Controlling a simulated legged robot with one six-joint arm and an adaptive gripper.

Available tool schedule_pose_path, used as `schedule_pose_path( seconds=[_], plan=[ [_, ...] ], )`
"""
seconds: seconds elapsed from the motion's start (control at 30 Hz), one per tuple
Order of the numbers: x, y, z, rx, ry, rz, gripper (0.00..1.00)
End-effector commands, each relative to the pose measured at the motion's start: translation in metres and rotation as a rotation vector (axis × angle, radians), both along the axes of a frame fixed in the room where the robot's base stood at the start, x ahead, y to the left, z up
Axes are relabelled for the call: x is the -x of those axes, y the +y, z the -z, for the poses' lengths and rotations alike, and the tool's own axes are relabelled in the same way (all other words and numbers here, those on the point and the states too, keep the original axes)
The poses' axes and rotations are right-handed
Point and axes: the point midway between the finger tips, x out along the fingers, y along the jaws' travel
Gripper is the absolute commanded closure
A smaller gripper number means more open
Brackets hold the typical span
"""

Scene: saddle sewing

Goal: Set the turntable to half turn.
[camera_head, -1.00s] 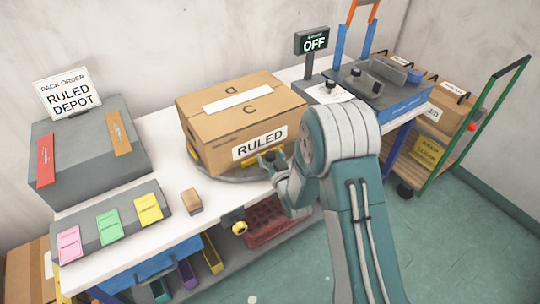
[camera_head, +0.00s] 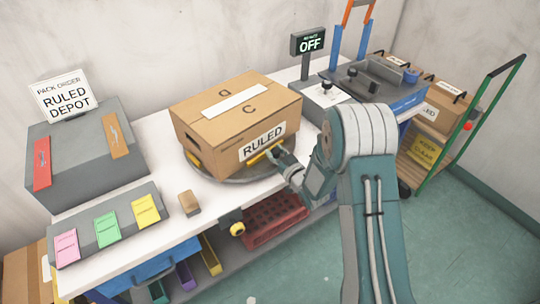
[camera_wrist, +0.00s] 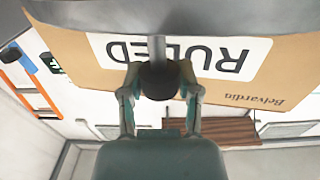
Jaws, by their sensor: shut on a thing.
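The turntable (camera_head: 236,176) is a grey disc on the white bench. A cardboard box (camera_head: 205,143) labelled RULED stands on it, between yellow pieces at its base. My gripper (camera_head: 279,157) is at the right front rim of the disc, beside the labelled face. In the wrist view, my gripper (camera_wrist: 158,85) is shut on a dark round knob (camera_wrist: 158,80) at the end of a grey rod. The rod runs toward the grey disc edge (camera_wrist: 200,14) at the top. The head view mostly hides the knob behind my fingers.
A small brown block (camera_head: 189,203) lies on the bench left of the turntable. A grey panel with coloured cards (camera_head: 107,225) and a grey cabinet (camera_head: 85,158) stand further left. A sign reading OFF (camera_head: 310,44) stands behind. A green-handled cart (camera_head: 475,125) is at right.

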Motion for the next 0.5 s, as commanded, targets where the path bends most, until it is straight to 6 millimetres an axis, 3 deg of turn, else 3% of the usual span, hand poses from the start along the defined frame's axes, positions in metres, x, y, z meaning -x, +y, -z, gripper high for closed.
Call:
schedule_pose_path(
  seconds=[0.5],
  plan=[
    [-0.033, -0.027, -0.003, 0.001, -0.008, -0.228, 1.0]
  ],
)
